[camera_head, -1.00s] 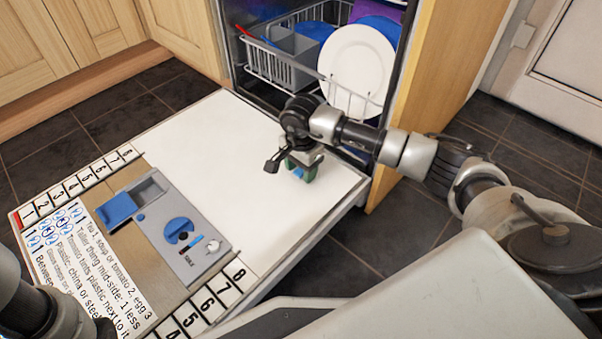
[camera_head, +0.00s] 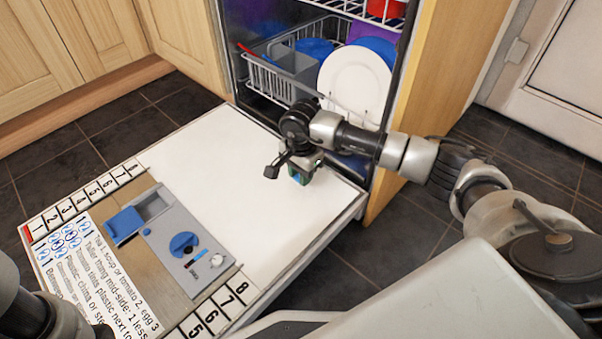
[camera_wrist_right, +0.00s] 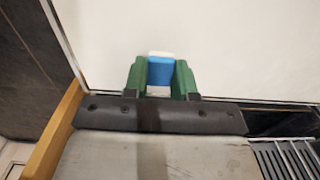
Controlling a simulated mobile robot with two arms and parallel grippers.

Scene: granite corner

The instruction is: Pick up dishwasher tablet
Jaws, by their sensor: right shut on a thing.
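The dishwasher tablet (camera_wrist_right: 160,70) is a small block, blue with white at its ends, in the right wrist view. My right gripper (camera_wrist_right: 160,76) is shut on it, with a green finger pressed against each side. In the head view my right gripper (camera_head: 302,174) is over the right part of the open white dishwasher door (camera_head: 225,160), near its hinge side. Only a little of the tablet shows there between the fingers. My left gripper is out of the picture; only part of my left arm shows at the lower left.
The lower rack (camera_head: 268,82) holds a white plate (camera_head: 353,80) and blue dishes. A wooden side panel (camera_head: 425,90) stands right of the opening.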

